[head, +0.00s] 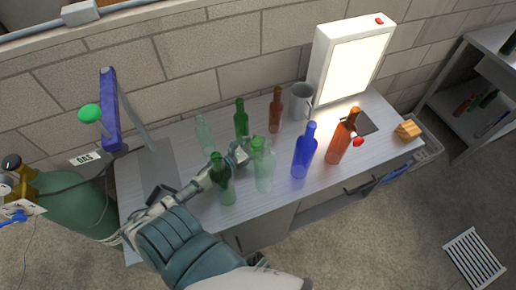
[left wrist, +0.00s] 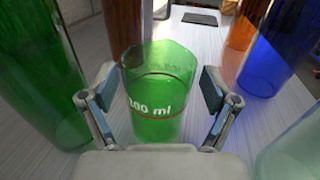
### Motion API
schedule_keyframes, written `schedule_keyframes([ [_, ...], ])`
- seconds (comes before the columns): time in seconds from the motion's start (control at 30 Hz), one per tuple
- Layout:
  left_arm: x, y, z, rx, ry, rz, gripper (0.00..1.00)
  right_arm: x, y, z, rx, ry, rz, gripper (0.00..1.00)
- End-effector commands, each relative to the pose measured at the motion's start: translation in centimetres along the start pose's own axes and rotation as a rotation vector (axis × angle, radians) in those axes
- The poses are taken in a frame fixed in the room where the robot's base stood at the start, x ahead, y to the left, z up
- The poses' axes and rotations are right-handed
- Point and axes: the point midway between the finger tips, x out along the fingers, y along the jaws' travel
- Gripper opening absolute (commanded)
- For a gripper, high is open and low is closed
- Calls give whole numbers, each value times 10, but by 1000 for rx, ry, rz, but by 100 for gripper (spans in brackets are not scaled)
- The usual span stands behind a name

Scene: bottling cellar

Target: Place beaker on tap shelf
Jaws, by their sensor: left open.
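The beaker (left wrist: 160,95), clear green glass marked "100 ml" with a red line, stands upright on the bench top in the left wrist view. My left gripper (left wrist: 158,88) is open, with one finger on each side of the beaker and a visible gap to both. In the head view my left gripper (head: 239,155) reaches in among the bottles, and the beaker is mostly hidden there. A blue post (head: 109,110) with a green knob (head: 89,113) stands at the bench's left end, above a grey plate (head: 158,170); I cannot tell which part is the tap shelf. My right gripper is not in view.
Close around my left gripper stand a dark green bottle (head: 222,182), a pale green bottle (head: 263,172) and a green bottle (head: 241,122). A blue bottle (head: 304,155), an orange bottle (head: 340,140), a grey mug (head: 301,102) and a lit panel (head: 350,68) are further right.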

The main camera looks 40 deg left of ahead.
Motion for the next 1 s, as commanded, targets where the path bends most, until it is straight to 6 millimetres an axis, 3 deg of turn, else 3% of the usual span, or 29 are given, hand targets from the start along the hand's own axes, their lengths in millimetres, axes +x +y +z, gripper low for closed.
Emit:
schedule_keyframes([
  [0.1, 0, 0, 0, 0, 0, 0, 85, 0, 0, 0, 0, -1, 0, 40],
  [0.37, 0, -1, 0, 1, 0, 0, 22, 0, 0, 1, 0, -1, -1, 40],
  [0.43, 0, -1, 0, 2, 0, 0, 22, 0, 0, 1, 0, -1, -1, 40],
  [0.47, 0, -2, 1, 2, 0, 0, 16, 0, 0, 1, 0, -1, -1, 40],
  [0.77, 0, 0, 7, 3, 0, -1, 16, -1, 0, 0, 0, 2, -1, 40],
  [1.0, 0, 0, 43, 6, -2, -3, 16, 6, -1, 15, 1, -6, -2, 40],
])
